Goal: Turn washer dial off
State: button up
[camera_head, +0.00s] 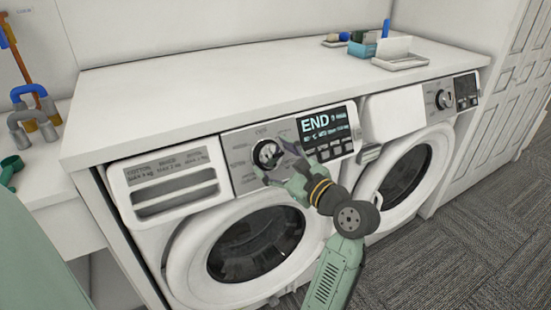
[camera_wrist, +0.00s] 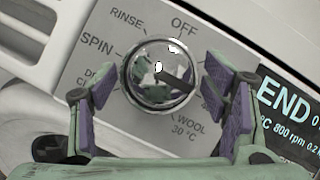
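The washer (camera_head: 215,205) on the left has a round chrome dial (camera_head: 267,152) on its control panel, beside a lit display (camera_head: 325,127) reading END. In the wrist view, the dial (camera_wrist: 158,74) is ringed by printed labels, with OFF (camera_wrist: 184,24) above it and slightly right. The dial's dark mark points to the lower right, toward the WOOL side and away from OFF. My gripper (camera_head: 279,163) is at the panel and covers the dial's lower right in the head view. In the wrist view, its purple-padded fingers (camera_wrist: 163,82) are spread on both sides of the dial, with gaps showing.
A second machine (camera_head: 402,190) with its own dial (camera_head: 444,99) stands to the right. A white countertop (camera_head: 240,80) overhangs both, with a tray (camera_head: 402,62) at the back right. The detergent drawer (camera_head: 170,185) is left of the dial. Grey carpet (camera_head: 470,215) is free at right.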

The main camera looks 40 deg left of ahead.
jog(key=c, duration=1)
jog(key=n+p, duration=0.1)
jog(key=n+g+p, duration=0.1)
jog(key=n, duration=0.1)
jog(key=n+g+p, duration=0.1)
jog(key=shift+w+r+n, duration=0.2)
jog(key=shift+r+n, duration=0.1)
jog(key=n+g+h+p, duration=0.1)
jog(key=n, duration=0.1)
jog(key=n+g+h+p, duration=0.1)
jog(key=n+p, duration=0.1)
jog(key=n, duration=0.1)
jog(key=shift+g, duration=0.3)
jog(key=n+g+h, duration=0.1)
jog(key=n+h, duration=0.1)
jog(key=n, duration=0.3)
jog(key=shift+w, duration=0.1)
jog(key=shift+a+n+h, duration=0.1)
jog(key=shift+n+h, duration=1.1)
jog(key=shift+n, duration=1.2)
